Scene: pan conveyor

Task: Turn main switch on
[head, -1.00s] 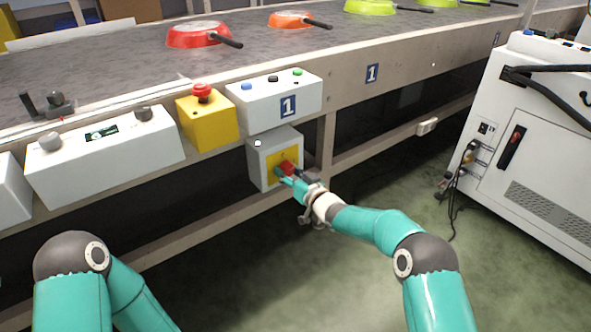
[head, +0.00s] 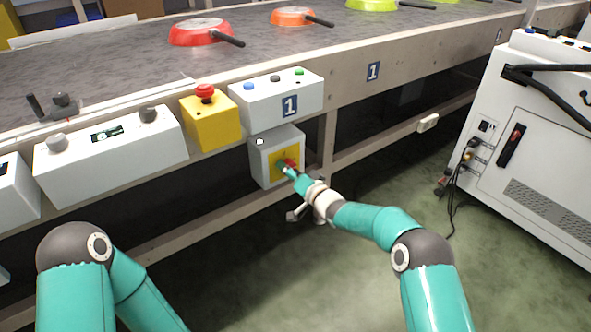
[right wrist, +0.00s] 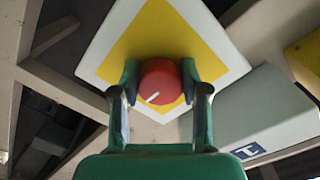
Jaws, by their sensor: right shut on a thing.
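The main switch is a red round knob (right wrist: 160,82) with a white mark, on a yellow plate (right wrist: 150,35) of a grey-white box (head: 262,160). The box hangs below the conveyor's edge. In the right wrist view the white mark points to the lower left. My right gripper (right wrist: 160,88) is shut on the red knob, one finger on each side. In the head view my right gripper (head: 287,170) is at the box's front and partly hides the knob. My left gripper is not in view; only my left arm shows at the lower left.
Above the box are a white panel (head: 268,100) with blue, black and green buttons and a yellow box (head: 210,128) with a red stop button. A longer control panel (head: 100,165) is at left. Pans, such as a red pan (head: 198,32), lie on the conveyor. A white cabinet (head: 550,150) stands right.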

